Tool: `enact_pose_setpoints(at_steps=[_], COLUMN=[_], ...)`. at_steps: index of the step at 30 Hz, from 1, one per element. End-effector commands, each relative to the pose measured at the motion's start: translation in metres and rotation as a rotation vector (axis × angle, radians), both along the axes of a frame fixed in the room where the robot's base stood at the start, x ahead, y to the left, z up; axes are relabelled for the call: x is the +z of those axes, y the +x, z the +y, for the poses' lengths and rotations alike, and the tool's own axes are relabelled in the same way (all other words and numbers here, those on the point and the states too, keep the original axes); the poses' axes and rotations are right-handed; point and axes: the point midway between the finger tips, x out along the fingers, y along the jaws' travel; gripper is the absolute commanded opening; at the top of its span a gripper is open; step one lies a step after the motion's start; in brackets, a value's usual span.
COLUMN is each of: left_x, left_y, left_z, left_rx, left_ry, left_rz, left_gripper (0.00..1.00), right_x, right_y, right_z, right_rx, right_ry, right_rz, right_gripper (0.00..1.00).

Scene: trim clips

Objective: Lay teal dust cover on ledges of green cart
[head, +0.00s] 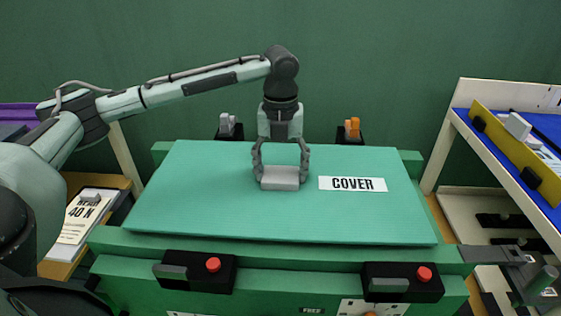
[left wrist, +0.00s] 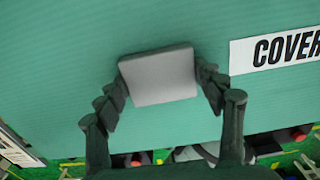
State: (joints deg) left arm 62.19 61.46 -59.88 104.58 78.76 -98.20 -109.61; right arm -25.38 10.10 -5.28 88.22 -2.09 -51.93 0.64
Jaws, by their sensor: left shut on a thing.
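The teal dust cover (head: 210,200) is a flat ribbed panel with a white COVER label (head: 352,184) and a grey block-shaped handle (head: 280,184). It lies over the top of the green cart (head: 330,257), or just above it; I cannot tell whether it touches the ledges. My left gripper (head: 280,172) points down and is shut on the grey handle. In the left wrist view the fingers hold the handle (left wrist: 160,77) from both sides, with the cover (left wrist: 60,60) behind it. My right gripper cannot be made out.
Black clips with red buttons (head: 213,265) (head: 424,274) sit on the cart's front, and clips with a grey lever (head: 227,124) and an orange lever (head: 352,128) at the back. A shelf with a blue surface (head: 510,155) stands right. A wooden stand with a paper (head: 80,217) stands left.

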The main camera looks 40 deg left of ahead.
Motion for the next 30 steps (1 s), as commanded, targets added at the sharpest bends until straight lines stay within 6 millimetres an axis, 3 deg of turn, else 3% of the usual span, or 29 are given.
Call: enact_pose_setpoints(at_steps=[11, 30], left_x=[-0.003, -0.012], left_y=[0.0, 0.0], left_z=[0.0, 0.0], left_rx=[0.0, 0.0], left_ry=[0.001, 0.001], left_rz=[-0.001, -0.001], left_gripper=[0.26, 0.26], right_x=[0.004, 0.001], right_y=[0.01, 0.004], right_z=[-0.005, 0.004], right_rx=[0.004, -0.003], right_ry=[-0.008, 0.006], right_rz=[-0.015, -0.008], right_gripper=[0.4, 0.4])
